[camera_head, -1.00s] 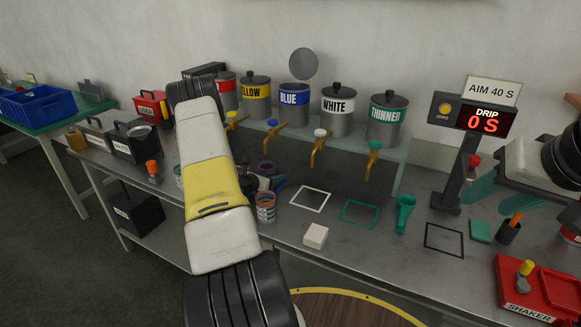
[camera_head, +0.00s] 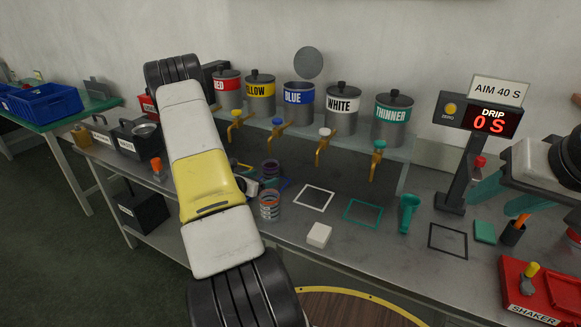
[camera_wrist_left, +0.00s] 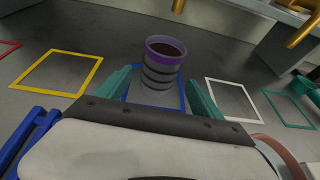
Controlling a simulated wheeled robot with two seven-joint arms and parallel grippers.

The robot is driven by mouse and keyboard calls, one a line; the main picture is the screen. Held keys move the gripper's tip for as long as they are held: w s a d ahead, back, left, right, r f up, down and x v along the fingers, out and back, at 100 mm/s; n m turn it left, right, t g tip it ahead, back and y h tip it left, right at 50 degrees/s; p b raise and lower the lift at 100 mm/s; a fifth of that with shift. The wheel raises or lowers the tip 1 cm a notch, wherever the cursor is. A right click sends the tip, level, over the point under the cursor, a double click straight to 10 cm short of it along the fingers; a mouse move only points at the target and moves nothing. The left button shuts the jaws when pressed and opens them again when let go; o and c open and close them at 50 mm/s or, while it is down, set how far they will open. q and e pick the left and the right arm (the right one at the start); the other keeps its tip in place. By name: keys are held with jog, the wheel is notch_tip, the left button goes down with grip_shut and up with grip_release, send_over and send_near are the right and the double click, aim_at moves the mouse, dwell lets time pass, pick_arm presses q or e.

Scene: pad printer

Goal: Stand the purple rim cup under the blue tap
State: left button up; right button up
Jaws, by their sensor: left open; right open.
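The purple rim cup (camera_head: 270,170) stands upright on the bench below the blue tap (camera_head: 275,132), which is on the can labelled BLUE (camera_head: 298,97). In the left wrist view the cup (camera_wrist_left: 162,62) stands inside the blue square outline (camera_wrist_left: 143,101), with dark contents. My left gripper (camera_wrist_left: 160,80) is open, its teal fingers apart on either side of the view, with the cup ahead of their tips. In the head view my left arm mostly hides that gripper, just left of the cup. My right gripper (camera_head: 490,192) is open and empty at the right.
Another cup with orange bands (camera_head: 269,205) stands in front. Yellow (camera_wrist_left: 62,73), white (camera_wrist_left: 232,99) and teal (camera_wrist_left: 290,108) outlines mark the bench. A white block (camera_head: 319,235), a teal funnel (camera_head: 408,212) and the drip display post (camera_head: 457,180) stand to the right.

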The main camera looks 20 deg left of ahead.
pick_arm(q)
jog(key=shift+v, duration=1.25)
jog(key=shift+s+d+r, duration=0.1)
jog(key=shift+s+r, duration=0.05)
jog(key=shift+s, duration=0.05)
jog(key=w+d+r+m+g+h, duration=0.1)
jog(key=d+r+m+g+h, duration=0.1)
jog(key=d+r+m+h, duration=0.8)
jog(key=s+d+r+m+g+y, duration=0.1)
jog(key=s+d+r+m+g, duration=0.35)
jog(key=d, duration=0.45)
jog(key=s+d+r+m+g+y, duration=0.1)
jog(key=s+d+r+m, duration=0.35)
jog(key=d+r, duration=0.45)
jog(key=s+r+m+y, duration=0.3)
jog(key=s+m, duration=0.5)
jog(key=s+d+r+m+y, duration=0.1)
jog(key=s+r+m+y, duration=0.2)
jog(key=s+m, duration=0.5)
jog(key=shift+s+d+r+y, duration=0.15)
jog(key=shift+s+r+y, duration=0.15)
jog(key=shift+s+y, duration=0.5)
